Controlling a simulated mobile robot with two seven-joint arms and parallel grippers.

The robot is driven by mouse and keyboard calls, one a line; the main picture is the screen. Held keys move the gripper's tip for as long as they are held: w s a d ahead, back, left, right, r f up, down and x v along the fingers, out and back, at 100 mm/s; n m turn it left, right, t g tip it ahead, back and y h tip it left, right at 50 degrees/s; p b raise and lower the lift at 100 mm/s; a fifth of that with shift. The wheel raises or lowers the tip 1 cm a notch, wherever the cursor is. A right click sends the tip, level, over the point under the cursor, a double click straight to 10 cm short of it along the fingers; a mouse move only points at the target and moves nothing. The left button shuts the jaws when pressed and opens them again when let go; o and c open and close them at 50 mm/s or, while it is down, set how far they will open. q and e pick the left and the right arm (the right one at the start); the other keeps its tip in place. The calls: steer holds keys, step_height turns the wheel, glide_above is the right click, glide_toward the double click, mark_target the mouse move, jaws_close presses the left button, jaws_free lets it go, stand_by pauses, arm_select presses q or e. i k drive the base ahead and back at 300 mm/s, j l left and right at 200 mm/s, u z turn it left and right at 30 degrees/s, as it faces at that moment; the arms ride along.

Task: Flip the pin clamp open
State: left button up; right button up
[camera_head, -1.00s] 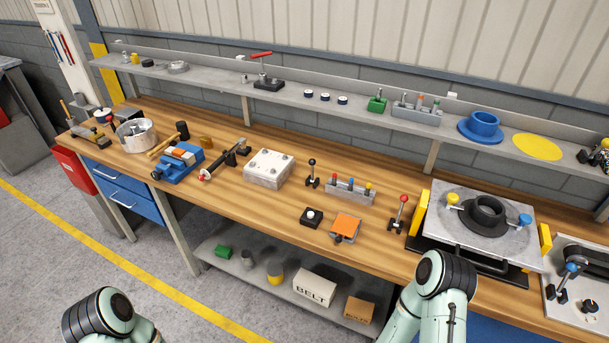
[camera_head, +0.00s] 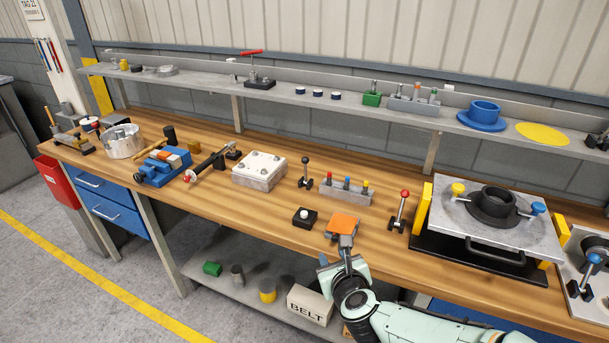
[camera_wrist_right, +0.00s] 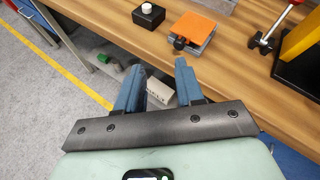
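A small device with an orange top plate (camera_head: 343,223) on a grey base sits at the front edge of the wooden bench; it looks like the pin clamp, though I cannot be sure. In the right wrist view the orange plate (camera_wrist_right: 194,26) lies flat, with a dark knob (camera_wrist_right: 181,43) at its near side. My right gripper (camera_head: 343,262) is just in front of and below the device, by the bench edge. In the right wrist view its blue fingers (camera_wrist_right: 158,68) are apart and empty, short of the knob. My left gripper is out of view.
A black box with a white button (camera_head: 305,217) stands left of the device. A red-knobbed lever (camera_head: 399,212) stands right, before the pallet plate (camera_head: 540,238). A block with coloured pegs (camera_head: 346,191) is behind. A BELT box (camera_head: 309,305) sits on the lower shelf.

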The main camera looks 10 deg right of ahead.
mark_target(304, 159)
steer(key=i, duration=1)
